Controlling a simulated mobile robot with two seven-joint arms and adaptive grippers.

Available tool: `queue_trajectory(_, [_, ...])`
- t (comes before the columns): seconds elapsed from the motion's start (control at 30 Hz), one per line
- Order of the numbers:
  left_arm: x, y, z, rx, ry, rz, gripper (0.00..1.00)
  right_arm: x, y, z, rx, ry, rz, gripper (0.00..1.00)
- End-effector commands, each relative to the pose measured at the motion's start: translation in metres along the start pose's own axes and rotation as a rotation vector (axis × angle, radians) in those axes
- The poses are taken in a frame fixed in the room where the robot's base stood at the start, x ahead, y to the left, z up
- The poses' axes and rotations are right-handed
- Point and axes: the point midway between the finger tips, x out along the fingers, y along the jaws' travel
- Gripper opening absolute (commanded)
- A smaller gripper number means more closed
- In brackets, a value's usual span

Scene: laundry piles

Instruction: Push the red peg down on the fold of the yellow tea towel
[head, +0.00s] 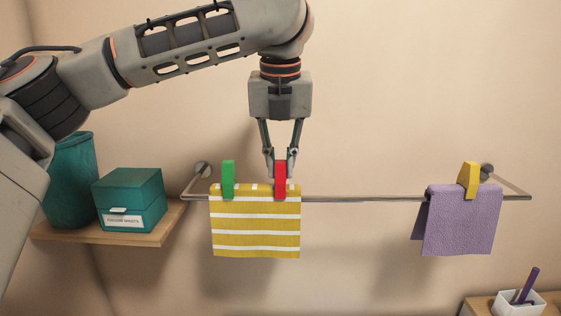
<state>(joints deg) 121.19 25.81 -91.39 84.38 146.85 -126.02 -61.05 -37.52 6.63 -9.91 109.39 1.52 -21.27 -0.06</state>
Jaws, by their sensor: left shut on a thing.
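The yellow tea towel (255,232) with white stripes hangs folded over the metal rail on the left half. The red peg (280,181) stands upright at the right end of its fold, its lower part over the towel. My left gripper (281,169) points straight down from above, its fingers closed on the upper part of the red peg. A green peg (228,180) sits on the same fold, left of the red one. My right gripper is not in view.
A purple towel (462,222) with a yellow peg (468,180) hangs on the rail's (360,199) right end. A wooden shelf (110,239) at left holds a teal box (128,200) and a teal container (70,182). A white pen holder (518,303) stands at lower right. The middle rail is bare.

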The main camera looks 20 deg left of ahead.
Motion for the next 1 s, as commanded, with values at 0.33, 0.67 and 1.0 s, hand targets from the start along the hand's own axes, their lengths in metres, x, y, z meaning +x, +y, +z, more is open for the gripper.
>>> queue_trajectory(0.33, [0.002, 0.0, 0.0, 0.0, 0.0, 0.0, 0.34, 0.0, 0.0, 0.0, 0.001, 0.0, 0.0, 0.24])
queue_trajectory(0.67, [-0.004, 0.0, 0.0, 0.0, -0.001, 0.0, 0.34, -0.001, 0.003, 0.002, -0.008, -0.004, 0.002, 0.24])
queue_trajectory(1.0, [-0.055, 0.0, 0.0, -0.002, -0.002, -0.001, 0.34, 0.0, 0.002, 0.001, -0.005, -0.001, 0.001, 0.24])
